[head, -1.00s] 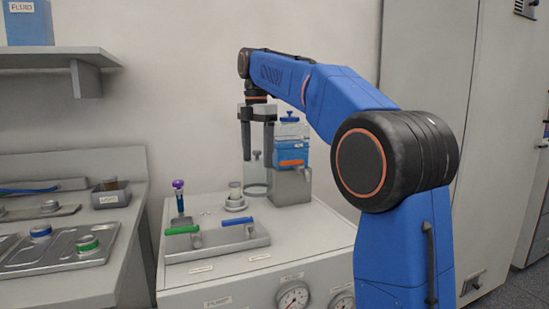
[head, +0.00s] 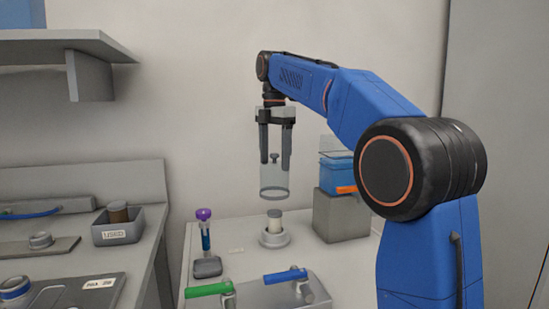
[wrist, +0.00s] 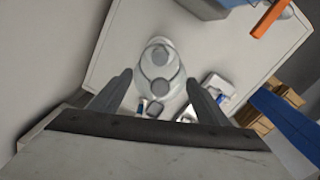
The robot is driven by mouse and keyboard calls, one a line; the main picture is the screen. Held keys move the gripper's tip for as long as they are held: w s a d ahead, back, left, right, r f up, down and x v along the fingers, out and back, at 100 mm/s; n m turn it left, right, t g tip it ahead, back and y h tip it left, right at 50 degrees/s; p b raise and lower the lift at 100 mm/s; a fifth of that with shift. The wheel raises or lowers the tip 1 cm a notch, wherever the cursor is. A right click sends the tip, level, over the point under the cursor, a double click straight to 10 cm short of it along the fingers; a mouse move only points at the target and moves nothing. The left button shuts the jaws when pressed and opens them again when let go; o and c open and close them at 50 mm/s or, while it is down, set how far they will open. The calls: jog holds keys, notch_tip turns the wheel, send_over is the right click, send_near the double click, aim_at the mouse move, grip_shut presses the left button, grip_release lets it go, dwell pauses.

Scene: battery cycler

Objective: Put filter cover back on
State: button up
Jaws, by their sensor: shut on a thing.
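The filter cover (head: 274,182) is a clear cylinder with a knob on top and a dark lower rim. My gripper (head: 275,163) points down and is shut on the cover, one finger on each side. It holds the cover upright, above and apart from the filter. The filter (head: 275,217) is a cream cylinder standing in a pale round base (head: 275,238) on the bench. In the wrist view the clear cover (wrist: 166,98) hangs between the fingers (wrist: 158,92), with the round filter base (wrist: 159,55) seen beyond it.
Right of the filter a grey block (head: 341,215) carries a blue container (head: 340,176) with an orange part. To the left stands a purple-capped tube (head: 205,232). Green (head: 207,290) and blue (head: 285,275) valve handles sit in front. A grey bin (head: 118,228) stands on the left counter.

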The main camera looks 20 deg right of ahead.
aim_at(274, 212)
jog(key=shift+f, duration=6.8)
jog(key=shift+f, duration=0.25)
jog(key=o, duration=1.7)
jog(key=shift+c, duration=0.2)
jog(key=shift+r, duration=0.15)
notch_tip(274, 212, up, 7)
